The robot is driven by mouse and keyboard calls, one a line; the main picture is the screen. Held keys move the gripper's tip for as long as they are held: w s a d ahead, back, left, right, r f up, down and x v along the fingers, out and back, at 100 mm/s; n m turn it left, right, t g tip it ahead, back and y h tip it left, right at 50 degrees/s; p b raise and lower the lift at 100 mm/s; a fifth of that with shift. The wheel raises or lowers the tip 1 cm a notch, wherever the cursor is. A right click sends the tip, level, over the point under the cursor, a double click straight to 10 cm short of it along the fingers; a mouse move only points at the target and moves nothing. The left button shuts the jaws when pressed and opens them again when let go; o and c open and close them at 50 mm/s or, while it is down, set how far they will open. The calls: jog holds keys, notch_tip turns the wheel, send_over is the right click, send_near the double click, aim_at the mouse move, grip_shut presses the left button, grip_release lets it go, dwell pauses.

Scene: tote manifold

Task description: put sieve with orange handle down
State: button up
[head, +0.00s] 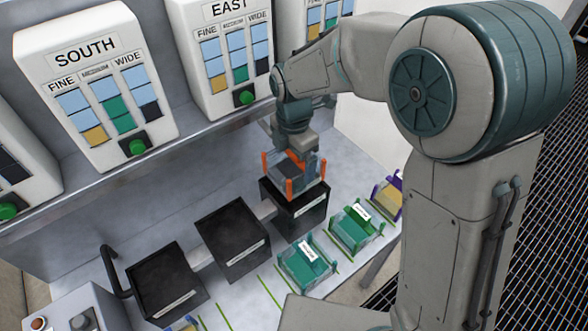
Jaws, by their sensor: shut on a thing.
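The sieve with orange handle (289,187) has clear walls, orange uprights and a dark inside. It is at or just above the open top of the rightmost black box (302,214); I cannot tell whether it touches the box. My gripper (293,152) points down from above and is shut on the sieve. The gripper's fingers are small and partly hidden by the wrist and the sieve.
Two more black boxes (233,240) (168,282) stand to the left in a row. Green-framed trays (306,264) (357,228) and a purple-and-yellow one (387,197) sit along the front edge. SOUTH (95,85) and EAST (222,60) panels stand on a shelf behind.

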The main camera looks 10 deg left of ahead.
aim_at(294, 176)
jog(key=shift+f+b, duration=1.15)
jog(key=shift+f, duration=0.7)
jog(key=shift+f, duration=0.15)
jog(key=o, duration=0.7)
notch_tip(294, 176, up, 12)
jog(key=shift+r+b, duration=0.2)
jog(key=shift+b, duration=0.15)
jog(key=shift+d, duration=0.15)
